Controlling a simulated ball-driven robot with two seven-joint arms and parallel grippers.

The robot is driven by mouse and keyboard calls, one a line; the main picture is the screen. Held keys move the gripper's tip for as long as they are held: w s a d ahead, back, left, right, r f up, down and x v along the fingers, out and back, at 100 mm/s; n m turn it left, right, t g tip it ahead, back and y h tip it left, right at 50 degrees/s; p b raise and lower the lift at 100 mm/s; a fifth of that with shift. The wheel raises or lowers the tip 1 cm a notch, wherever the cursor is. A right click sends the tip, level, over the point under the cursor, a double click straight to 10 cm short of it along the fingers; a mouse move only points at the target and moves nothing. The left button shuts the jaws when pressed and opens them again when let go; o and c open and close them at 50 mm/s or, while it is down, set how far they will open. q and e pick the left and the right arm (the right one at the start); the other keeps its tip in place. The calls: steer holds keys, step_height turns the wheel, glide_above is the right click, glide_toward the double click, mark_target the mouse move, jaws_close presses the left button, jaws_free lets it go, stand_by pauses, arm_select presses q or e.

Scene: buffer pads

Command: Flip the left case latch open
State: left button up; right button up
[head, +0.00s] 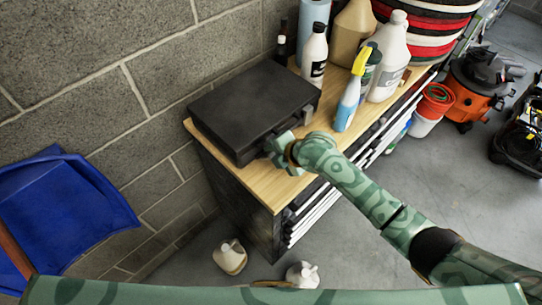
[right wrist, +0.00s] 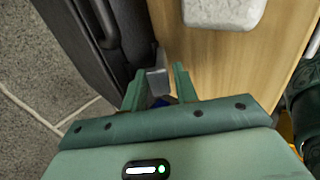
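The black case (head: 250,100) lies shut on the wooden bench top (head: 205,137); its dark side also shows in the right wrist view (right wrist: 70,50). My right gripper (head: 272,150) is at the case's front side, near its left end. In the right wrist view its two fingers (right wrist: 159,88) are apart, with a small grey latch (right wrist: 157,80) at the gap between their tips. I cannot tell whether they touch it. In the head view the gripper hides this latch. Another grey latch (head: 308,115) sticks out near the case's right end. My left gripper is out of view.
A spray bottle (head: 350,97), a white jug (head: 389,60) and other bottles stand right of the case. Bare wood lies in front of it. A block wall (head: 100,60) is behind. An orange vacuum (head: 472,85) stands on the floor at right.

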mark_target(273, 166)
steer(key=shift+x, duration=1.1)
steer(key=shift+w, duration=0.1)
steer(key=shift+c, duration=0.3)
jaws_close()
steer(key=f+t+y+b, duration=0.1)
steer(key=b, duration=0.1)
steer(key=t+y+b, duration=0.1)
steer(key=b, duration=0.2)
steer(key=shift+s+d+f+b, duration=0.35)
steer(key=shift+f, duration=0.05)
steer(key=shift+s+r+t+y+b, duration=0.1)
steer(key=shift+r+t+y+b, duration=0.1)
steer(key=shift+t+y+b, duration=0.25)
steer(key=shift+r, duration=0.1)
